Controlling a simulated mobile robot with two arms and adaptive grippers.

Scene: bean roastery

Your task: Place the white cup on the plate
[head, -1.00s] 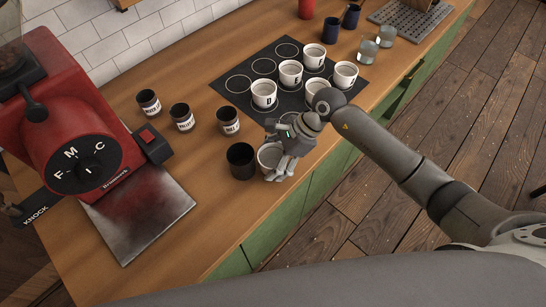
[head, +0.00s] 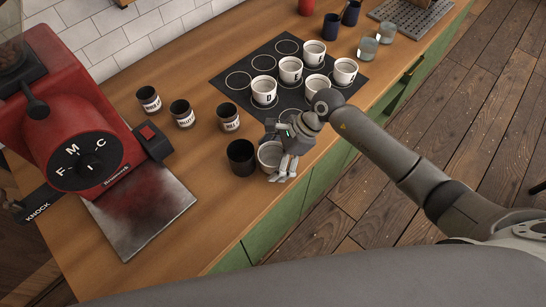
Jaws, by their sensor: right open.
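A plain pale white cup (head: 268,153) stands near the front edge of the counter, partly hidden by my right gripper. My right gripper (head: 284,167) is open, its fingers pointing down at the cup's right side; I cannot tell whether they touch it. Several white lettered cups, such as the one marked D (head: 264,92), stand on a dark mat (head: 233,100) printed with ring outlines. I cannot make out a separate plate. My left gripper is not in view.
A dark cup (head: 241,158) stands close left of the pale cup. Several labelled dark jars (head: 182,114) stand further left, before the red grinder (head: 85,140). Some mat rings are empty.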

